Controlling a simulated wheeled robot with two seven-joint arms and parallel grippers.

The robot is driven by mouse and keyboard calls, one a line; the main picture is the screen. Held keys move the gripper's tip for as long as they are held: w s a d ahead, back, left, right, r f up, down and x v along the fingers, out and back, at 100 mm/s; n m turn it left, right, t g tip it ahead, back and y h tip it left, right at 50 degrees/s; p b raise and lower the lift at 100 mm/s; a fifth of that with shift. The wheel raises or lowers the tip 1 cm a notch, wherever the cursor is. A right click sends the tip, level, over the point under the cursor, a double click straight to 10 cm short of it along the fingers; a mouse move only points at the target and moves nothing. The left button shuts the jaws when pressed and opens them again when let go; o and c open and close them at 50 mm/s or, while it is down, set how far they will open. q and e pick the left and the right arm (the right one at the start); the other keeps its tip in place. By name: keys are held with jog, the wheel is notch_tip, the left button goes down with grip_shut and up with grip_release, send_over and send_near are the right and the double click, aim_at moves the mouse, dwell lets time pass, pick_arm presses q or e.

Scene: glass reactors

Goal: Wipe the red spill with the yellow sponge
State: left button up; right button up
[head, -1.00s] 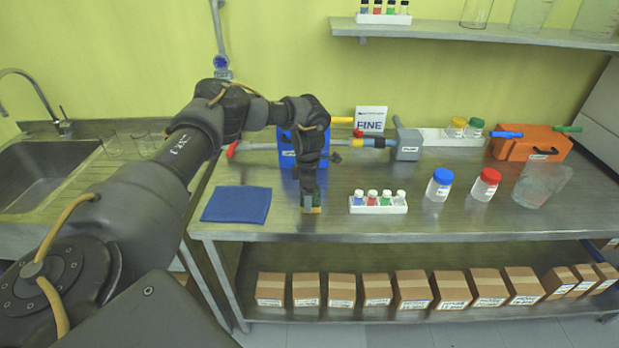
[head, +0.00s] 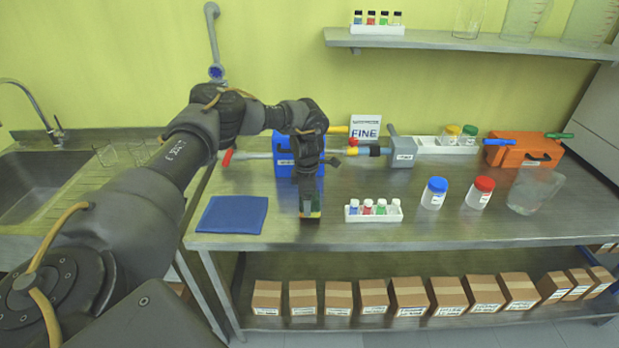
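My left gripper (head: 310,213) points down over the steel bench, between the blue mat and the vial rack. A small yellow and green edge of the sponge (head: 314,215) shows at its fingertips. The fingers appear shut on it, and most of the sponge is hidden by the gripper. The sponge is at or very close to the bench top; I cannot tell whether it touches. No red spill shows on the visible bench; any part under the gripper is hidden. My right gripper is not in view.
A blue mat (head: 232,214) lies left of the gripper. A white vial rack (head: 373,215), a blue-capped jar (head: 435,194) and a red-capped jar (head: 480,193) stand to the right. A blue box (head: 284,153) is behind. The bench's front edge (head: 400,241) is close.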

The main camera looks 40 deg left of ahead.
pick_arm(q)
jog(key=r+p, duration=0.1)
jog(key=d+r+p, duration=0.1)
jog(key=r, duration=0.1)
jog(key=shift+w, duration=0.1)
jog(key=shift+r+p, duration=0.3)
jog(key=shift+r, duration=0.05)
jog(key=shift+a+r+p, duration=0.1)
jog(key=shift+r+p, duration=0.85)
jog(key=shift+r, duration=0.25)
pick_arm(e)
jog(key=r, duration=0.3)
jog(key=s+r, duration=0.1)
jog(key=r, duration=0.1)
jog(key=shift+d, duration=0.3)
pick_arm(q)
jog(key=shift+f, duration=0.1)
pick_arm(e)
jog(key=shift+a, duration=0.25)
